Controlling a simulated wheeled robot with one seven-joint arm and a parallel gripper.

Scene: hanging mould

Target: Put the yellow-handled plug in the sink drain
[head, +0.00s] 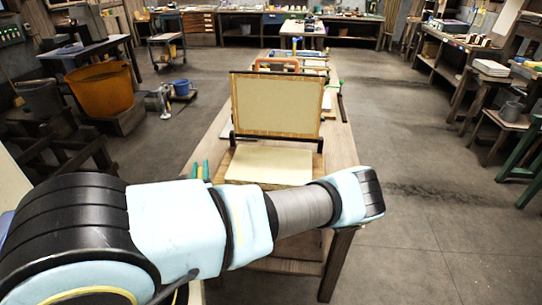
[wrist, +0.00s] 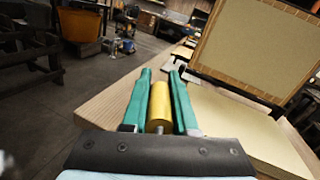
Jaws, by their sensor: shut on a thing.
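The yellow handle (wrist: 160,107) shows in the wrist view as a cylinder between the green fingers of my gripper (wrist: 161,80). My gripper is shut on it, above the left edge of the long wooden table (wrist: 112,103). The plug's body cannot be made out; only the handle shows. In the head view the green fingertips of my gripper (head: 200,170) stick up behind my arm, left of the mould, and my arm hides the rest. I cannot make out a sink or drain in either view.
A wood-framed cream panel (head: 276,104) stands upright on the table, with a flat cream board (head: 268,165) before it. An orange tub (head: 101,90) stands at the left, with a blue bucket (head: 181,88) nearby. The floor right of the table is clear.

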